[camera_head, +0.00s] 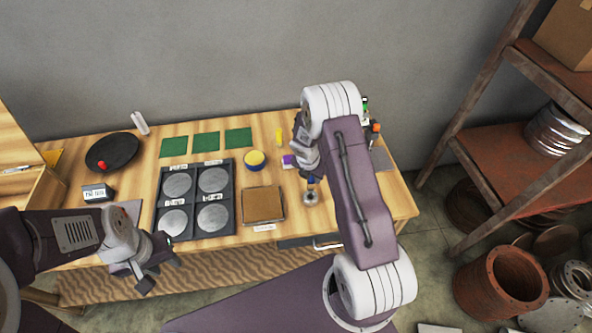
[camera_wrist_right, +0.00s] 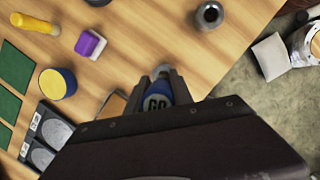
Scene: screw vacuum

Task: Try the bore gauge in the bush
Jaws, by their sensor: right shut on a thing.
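The bore gauge (camera_wrist_right: 157,102) has a blue body marked "GO". My right gripper (camera_wrist_right: 163,90) is shut on it; in the head view the blue gauge (camera_head: 311,181) points down from the fingers. A pale grey ring, apparently the bush (camera_head: 311,197), is right below it. In the right wrist view a pale ring edge (camera_wrist_right: 162,70) shows just beyond the gauge, partly hidden by it. I cannot tell whether the gauge tip is inside the bore or just above it. My left gripper (camera_head: 158,272) is open and empty at the table's front left.
A dark grey cup-shaped part (camera_wrist_right: 209,15) stands near the table edge. A purple-and-white block (camera_head: 289,161), yellow-and-blue round pot (camera_head: 255,160), yellow stick (camera_head: 279,136) and brown board (camera_head: 263,204) are left of the gauge. A black tray (camera_head: 194,199) holds several discs. Shelving (camera_head: 520,170) stands right.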

